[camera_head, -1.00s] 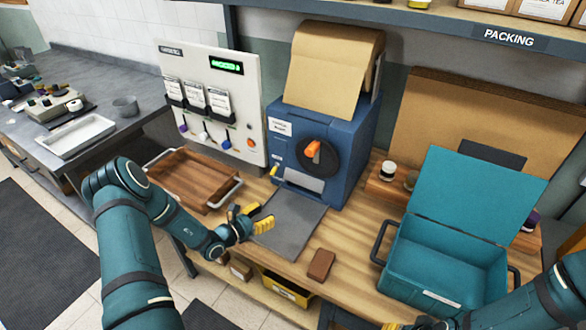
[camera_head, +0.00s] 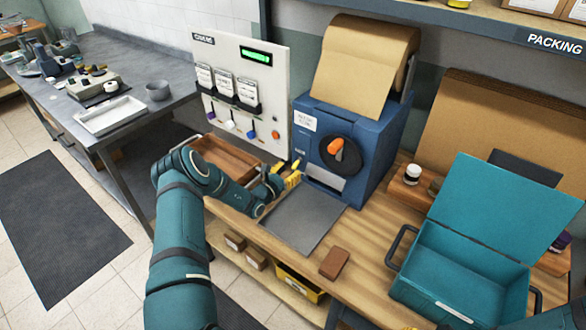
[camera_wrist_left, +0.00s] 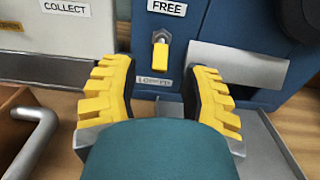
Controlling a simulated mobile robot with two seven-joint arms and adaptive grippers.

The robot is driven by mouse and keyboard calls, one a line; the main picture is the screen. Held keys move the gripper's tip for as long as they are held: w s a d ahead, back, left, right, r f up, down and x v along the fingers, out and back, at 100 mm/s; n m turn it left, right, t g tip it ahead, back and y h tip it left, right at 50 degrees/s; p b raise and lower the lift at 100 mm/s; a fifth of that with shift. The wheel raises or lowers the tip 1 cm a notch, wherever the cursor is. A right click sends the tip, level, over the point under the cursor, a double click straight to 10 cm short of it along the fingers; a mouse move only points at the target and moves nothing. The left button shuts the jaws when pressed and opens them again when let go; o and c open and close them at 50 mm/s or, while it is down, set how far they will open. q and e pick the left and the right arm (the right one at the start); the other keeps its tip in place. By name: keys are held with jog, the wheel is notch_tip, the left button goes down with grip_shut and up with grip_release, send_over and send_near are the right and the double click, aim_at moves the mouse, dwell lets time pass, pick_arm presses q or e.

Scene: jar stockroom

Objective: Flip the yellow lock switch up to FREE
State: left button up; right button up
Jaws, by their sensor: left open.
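The yellow lock switch (camera_wrist_left: 160,57) is on the blue machine's front, seen in the left wrist view. It hangs down from its metal pivot, between the FREE label (camera_wrist_left: 167,7) above and the partly hidden LOCKED label (camera_wrist_left: 154,82) below. My left gripper (camera_wrist_left: 162,70) is open and empty, its yellow fingers on either side of the switch in the picture; I see no contact. In the head view my left gripper (camera_head: 290,178) is at the lower left corner of the blue machine (camera_head: 375,145), where it makes the switch hard to make out. My right gripper is out of view.
A white panel (camera_head: 225,50) with card holders and coloured knobs stands left of the machine. A wooden tray (camera_head: 222,157) lies before it. A grey plate (camera_head: 303,222) lies below the machine's outlet. A teal box (camera_head: 455,275) stands open at right.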

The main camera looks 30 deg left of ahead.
aim_at(296, 165)
pick_arm(q)
jog(key=shift+w+d, duration=0.15)
jog(key=shift+w, duration=1.15)
grip_shut()
